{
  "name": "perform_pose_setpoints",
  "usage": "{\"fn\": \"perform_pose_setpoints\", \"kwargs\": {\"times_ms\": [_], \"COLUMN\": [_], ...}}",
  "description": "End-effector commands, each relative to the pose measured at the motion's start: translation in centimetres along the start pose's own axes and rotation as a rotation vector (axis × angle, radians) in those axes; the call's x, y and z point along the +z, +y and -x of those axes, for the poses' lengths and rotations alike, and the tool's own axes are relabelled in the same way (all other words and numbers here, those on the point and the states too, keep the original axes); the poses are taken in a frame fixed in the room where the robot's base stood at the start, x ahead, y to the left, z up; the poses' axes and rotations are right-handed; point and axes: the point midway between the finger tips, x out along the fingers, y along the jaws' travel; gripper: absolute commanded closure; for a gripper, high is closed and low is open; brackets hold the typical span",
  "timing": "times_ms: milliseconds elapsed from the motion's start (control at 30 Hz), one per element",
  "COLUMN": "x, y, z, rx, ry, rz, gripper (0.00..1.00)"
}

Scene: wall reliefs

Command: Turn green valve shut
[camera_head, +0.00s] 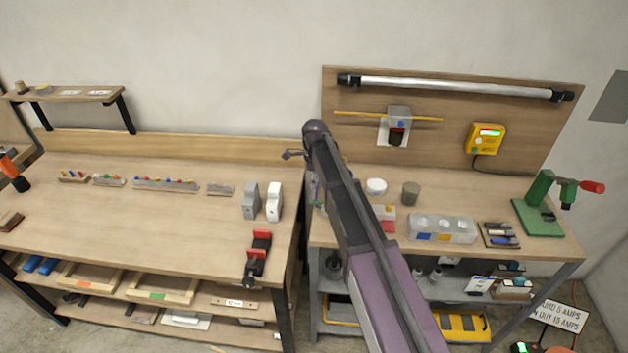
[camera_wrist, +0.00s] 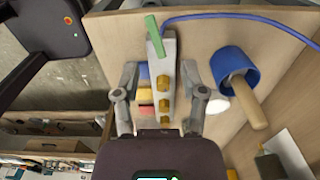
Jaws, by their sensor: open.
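The green valve handle (camera_wrist: 153,36) is a flat green lever at the top end of a pale grey block (camera_wrist: 164,70) in the wrist view. Brass-coloured fittings line the block's face below the lever. My gripper (camera_wrist: 161,78) is open, with one finger on each side of the block. The green lever lies beyond the fingertips, and nothing is held. In the head view my arm hides the valve and most of my gripper.
A blue hose (camera_wrist: 240,16) runs right from the block. A blue cup (camera_wrist: 232,68) with a wooden handle stands close to the right finger. Yellow (camera_wrist: 145,95) and red blocks sit by the left finger. The left workbench (camera_head: 130,215) has free surface.

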Motion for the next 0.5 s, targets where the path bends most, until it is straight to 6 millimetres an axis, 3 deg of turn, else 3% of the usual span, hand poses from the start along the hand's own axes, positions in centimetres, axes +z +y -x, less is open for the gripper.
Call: {"fn": "perform_pose_setpoints", "kwargs": {"times_ms": [500], "x": [0.0], "y": [0.0], "z": [4.5], "rx": [0.0], "ry": [0.0], "rz": [0.0], "gripper": [0.46]}}
